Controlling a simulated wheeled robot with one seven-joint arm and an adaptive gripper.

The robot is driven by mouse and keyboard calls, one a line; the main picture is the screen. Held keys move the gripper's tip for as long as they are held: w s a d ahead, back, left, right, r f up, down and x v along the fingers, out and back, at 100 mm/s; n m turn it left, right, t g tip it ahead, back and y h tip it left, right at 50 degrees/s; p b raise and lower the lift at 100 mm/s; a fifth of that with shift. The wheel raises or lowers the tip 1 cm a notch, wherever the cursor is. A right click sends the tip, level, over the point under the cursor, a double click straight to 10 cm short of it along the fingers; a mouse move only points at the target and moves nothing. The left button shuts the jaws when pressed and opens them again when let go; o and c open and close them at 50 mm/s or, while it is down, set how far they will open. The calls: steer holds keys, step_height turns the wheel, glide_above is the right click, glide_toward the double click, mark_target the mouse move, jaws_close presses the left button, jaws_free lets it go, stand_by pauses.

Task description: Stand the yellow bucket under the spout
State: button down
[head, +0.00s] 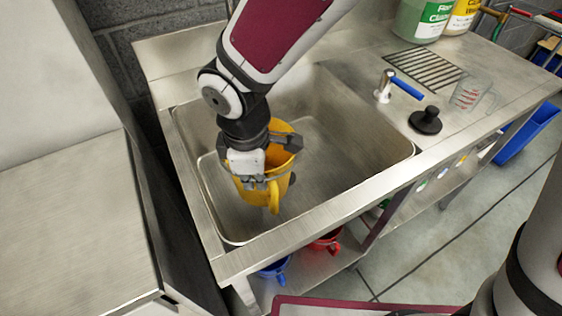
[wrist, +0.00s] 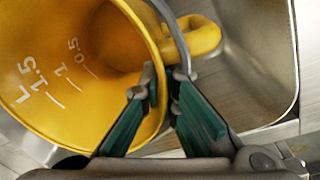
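The yellow bucket (head: 283,158) is in or just above the left part of the sink basin in the head view, partly hidden by my gripper (head: 256,172). Its lug points toward the front edge of the sink. In the wrist view, the yellow bucket (wrist: 40,60) shows its empty inside with white scale marks. My gripper (wrist: 163,88) has one finger inside the bucket and one outside, shut on the rim near the lug. I cannot tell whether the bucket touches the basin floor. No spout is clear; a metal fitting with a blue lever (head: 405,88) stands behind the basin's right side.
The sink basin (head: 340,130) has free room to the right. A black plunger-like stopper (head: 425,122), a clear measuring jug (head: 468,95) and a drain grid (head: 425,68) are on the right counter. Blue (head: 273,270) and red (head: 326,243) buckets sit below.

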mark_target(281, 150)
steer(key=s+f+n+b, duration=0.2)
steer(key=s+f+b, duration=0.1)
steer(key=w+d, duration=0.1)
steer(key=w, duration=0.4)
steer(key=w+d+f, duration=0.1)
steer(key=w, duration=0.4)
steer(key=w+d, duration=0.1)
steer(key=w, duration=0.4)
steer(key=shift+d+f, duration=0.35)
steer(key=shift+d, duration=0.05)
steer(key=shift+f+b, duration=0.9)
steer(key=shift+f, duration=0.9)
steer(key=shift+r, duration=0.1)
steer(key=c, duration=1.8)
jaws_free()
steer(key=r+p, duration=0.1)
steer(key=r, duration=0.3)
steer(key=s+r+p, duration=0.1)
steer(key=r, duration=0.3)
steer(key=r+p, duration=0.1)
steer(key=r, duration=0.3)
steer(key=shift+s+d, duration=0.15)
steer(key=shift+d, duration=0.05)
